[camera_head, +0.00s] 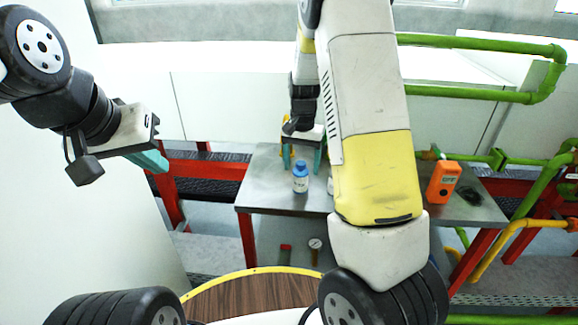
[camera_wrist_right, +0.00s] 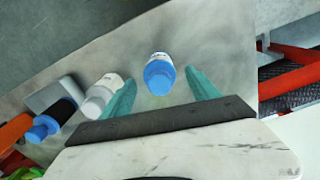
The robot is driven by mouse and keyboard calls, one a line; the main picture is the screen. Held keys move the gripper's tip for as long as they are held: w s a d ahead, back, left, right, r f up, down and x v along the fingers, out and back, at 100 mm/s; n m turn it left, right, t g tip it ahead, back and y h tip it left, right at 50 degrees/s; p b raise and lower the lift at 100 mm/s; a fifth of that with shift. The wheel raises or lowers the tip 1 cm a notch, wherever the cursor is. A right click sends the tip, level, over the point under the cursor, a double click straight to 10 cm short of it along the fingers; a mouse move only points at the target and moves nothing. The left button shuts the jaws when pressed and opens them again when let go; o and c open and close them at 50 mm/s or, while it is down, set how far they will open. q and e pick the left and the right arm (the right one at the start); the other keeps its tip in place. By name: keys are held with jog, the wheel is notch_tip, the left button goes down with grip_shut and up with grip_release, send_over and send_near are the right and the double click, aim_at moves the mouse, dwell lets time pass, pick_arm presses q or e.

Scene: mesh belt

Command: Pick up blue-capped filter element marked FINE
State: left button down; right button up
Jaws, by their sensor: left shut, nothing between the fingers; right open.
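A white filter element with a blue cap (camera_head: 300,178) stands on the metal table; any marking on it is too small to read. In the right wrist view this element (camera_wrist_right: 160,62) appears between the fingers, apart from both. My right gripper (camera_head: 302,158) is open and empty over it. A second blue-capped element with a dark body (camera_wrist_right: 55,117) and an all-white element (camera_wrist_right: 104,92) sit to the left in the wrist view. In the head view my arm hides most of these. My left gripper (camera_head: 152,161) is shut and empty, off the table's left side.
The metal table (camera_head: 262,190) has an orange device (camera_head: 443,182) at its right. A red item (camera_head: 285,254) and a small gauge (camera_head: 315,251) sit on the lower level. Red frame bars and green pipes (camera_head: 470,93) stand behind and right. The table left of the element is clear.

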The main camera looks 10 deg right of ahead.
aim_at(301, 177)
notch_tip(301, 177, down, 5)
jog(key=shift+s+a+f, duration=0.1)
grip_shut()
dwell(0.4)
